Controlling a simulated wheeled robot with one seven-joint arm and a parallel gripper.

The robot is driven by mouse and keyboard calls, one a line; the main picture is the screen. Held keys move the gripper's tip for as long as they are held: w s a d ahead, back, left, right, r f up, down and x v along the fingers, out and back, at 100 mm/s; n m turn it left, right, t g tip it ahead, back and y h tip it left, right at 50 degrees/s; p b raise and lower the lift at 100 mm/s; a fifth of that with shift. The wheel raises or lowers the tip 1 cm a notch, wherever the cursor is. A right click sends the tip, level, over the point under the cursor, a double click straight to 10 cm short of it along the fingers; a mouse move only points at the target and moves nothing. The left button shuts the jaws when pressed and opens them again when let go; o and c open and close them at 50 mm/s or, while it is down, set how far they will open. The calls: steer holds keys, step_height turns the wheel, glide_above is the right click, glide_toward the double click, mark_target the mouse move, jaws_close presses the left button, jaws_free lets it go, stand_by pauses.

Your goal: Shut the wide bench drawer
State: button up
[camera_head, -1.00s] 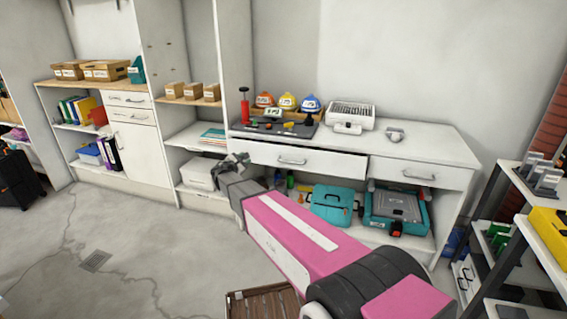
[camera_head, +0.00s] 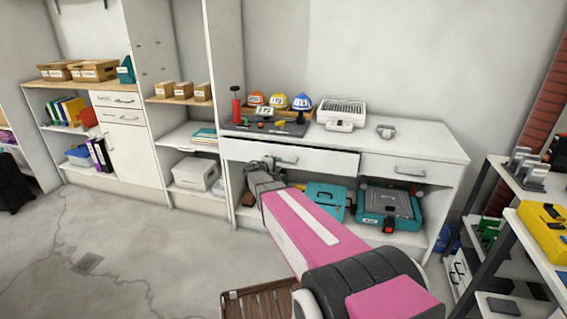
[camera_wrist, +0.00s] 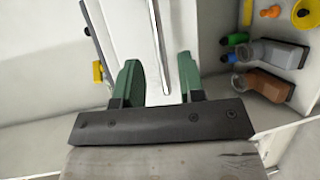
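The wide bench drawer (camera_head: 320,161) is the left, white one under the bench top. Its front stands out a little past the narrower drawer beside it, so it is partly open. Its handle (camera_head: 286,159) shows in the head view just right of my gripper (camera_head: 262,166), which is in front of the drawer's left half. In the wrist view my gripper (camera_wrist: 160,78) has its two green fingers apart. A thin grey bar, which looks like the handle (camera_wrist: 159,45), reaches down between them. I cannot tell whether they touch it.
The narrower drawer (camera_head: 425,169) sits to the right. Teal cases (camera_head: 388,207) stand on the shelf below. Helmets and a white device (camera_head: 341,114) are on the bench top. A dark-framed rack (camera_head: 490,205) is at right, and a wooden crate (camera_head: 262,303) on the floor.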

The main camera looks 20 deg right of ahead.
steer(key=shift+x, duration=2.7)
steer(key=shift+c, duration=0.3)
